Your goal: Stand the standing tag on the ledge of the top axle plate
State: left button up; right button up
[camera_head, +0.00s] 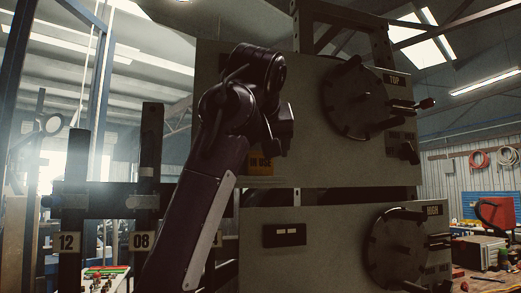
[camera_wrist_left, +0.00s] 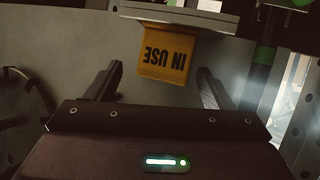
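The standing tag is a yellow tag marked "IN USE" (camera_head: 262,168), upright in the head view at the lower left of the top axle plate (camera_head: 310,165), partly hidden by my left arm. In the left wrist view the tag (camera_wrist_left: 166,52) appears upside down, its base against a grey ledge (camera_wrist_left: 185,14). My left gripper (camera_head: 283,138) is just above the tag in the head view. In the wrist view its two fingers (camera_wrist_left: 160,72) are apart, one to each side of the tag, with gaps and no contact visible. My right gripper is in neither view.
The top plate carries a dark round hub (camera_head: 352,97) with projecting handles. A lower plate (camera_head: 340,240) has another hub (camera_head: 396,247) and a small dark box (camera_head: 284,235). Dark posts numbered 12 and 08 (camera_head: 142,241) stand to the left. A cluttered bench lies at the far right.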

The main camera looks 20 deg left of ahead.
pick_arm(q)
jog(key=shift+s+a, duration=0.1)
jog(key=shift+a, duration=0.15)
jog(key=shift+s+a, duration=0.1)
jog(key=shift+a, duration=0.15)
jog(key=shift+a+r, duration=0.1)
jog(key=shift+a, duration=0.05)
jog(key=shift+s+d+r+b, duration=0.2)
jog(key=shift+s+d+b, duration=0.2)
jog(key=shift+s, duration=0.2)
jog(key=shift+s+d+r+b, duration=0.25)
jog(key=shift+s+b, duration=0.15)
jog(key=shift+s, duration=0.2)
jog(key=b+v, duration=0.1)
jog(key=v, duration=0.3)
jog(key=shift+s+r, duration=0.25)
jog(key=shift+s, duration=0.1)
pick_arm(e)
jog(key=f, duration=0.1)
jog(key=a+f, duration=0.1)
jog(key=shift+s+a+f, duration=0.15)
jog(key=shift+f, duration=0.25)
pick_arm(q)
jog(key=shift+w, duration=0.2)
jog(key=shift+s, duration=0.15)
